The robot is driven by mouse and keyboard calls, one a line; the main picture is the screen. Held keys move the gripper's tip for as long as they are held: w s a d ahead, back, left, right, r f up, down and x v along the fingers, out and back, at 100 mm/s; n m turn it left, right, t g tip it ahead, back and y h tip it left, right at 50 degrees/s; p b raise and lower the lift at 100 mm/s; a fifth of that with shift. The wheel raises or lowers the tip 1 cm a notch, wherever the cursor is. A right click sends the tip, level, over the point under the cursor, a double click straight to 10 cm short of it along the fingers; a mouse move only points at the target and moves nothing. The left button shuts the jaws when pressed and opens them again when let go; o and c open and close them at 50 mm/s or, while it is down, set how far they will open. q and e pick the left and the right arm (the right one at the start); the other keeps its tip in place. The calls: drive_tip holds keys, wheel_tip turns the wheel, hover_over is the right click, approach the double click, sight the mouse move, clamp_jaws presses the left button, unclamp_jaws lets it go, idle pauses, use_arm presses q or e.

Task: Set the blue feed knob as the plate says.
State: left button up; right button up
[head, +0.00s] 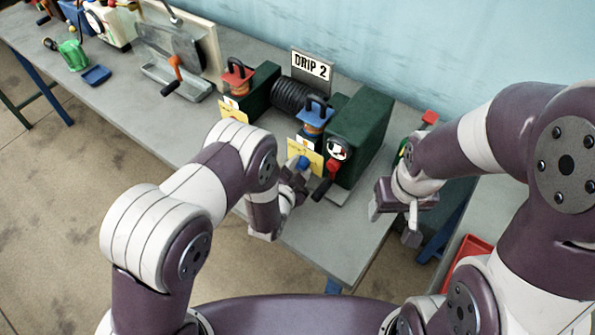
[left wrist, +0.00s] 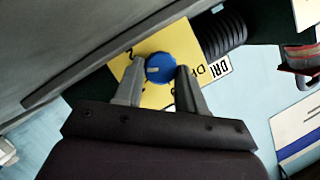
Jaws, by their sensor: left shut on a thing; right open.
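The blue feed knob (head: 304,162) sits on a yellow dial plate (head: 303,152) on the front of the green machine. In the left wrist view the blue knob (left wrist: 160,68) has a pale pointer mark and lies between the fingertips of my left gripper (left wrist: 158,78). My left gripper (head: 296,180) is shut on it. The white plate (head: 311,66) behind the machine reads "DRIP 2". My right gripper (head: 394,220) is open and empty, beyond the table's right edge.
The table front (head: 150,110) is clear.

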use_arm(q)
drive_tip(key=shift+s+f+m+t+y+b, duration=0.1)
drive_tip(key=shift+f+m+t+y+b, duration=0.25)
drive_tip(key=shift+m+b, duration=0.5)
drive_tip(key=shift+r+m+t, duration=0.15)
drive_tip(key=shift+m+t, duration=0.1)
drive_tip(key=o, duration=0.8)
drive_tip(key=shift+r, duration=0.1)
drive_tip(key=p+v, duration=0.2)
drive_tip(key=v, duration=0.1)
drive_tip(key=p+v, duration=0.1)
drive_tip(key=v, duration=0.1)
drive_tip(key=shift+s+r, duration=0.15)
drive_tip(key=shift+r, duration=0.15)
drive_tip(key=p+v, duration=0.1)
drive_tip(key=v, duration=0.2)
drive_tip(key=p+v, duration=0.1)
drive_tip(key=v, duration=0.2)
drive_tip(key=shift+s+a+f, duration=0.15)
drive_tip(key=shift+s, duration=0.25)
drive_tip(key=shift+s+a, duration=0.1)
drive_tip(key=shift+s, duration=0.1)
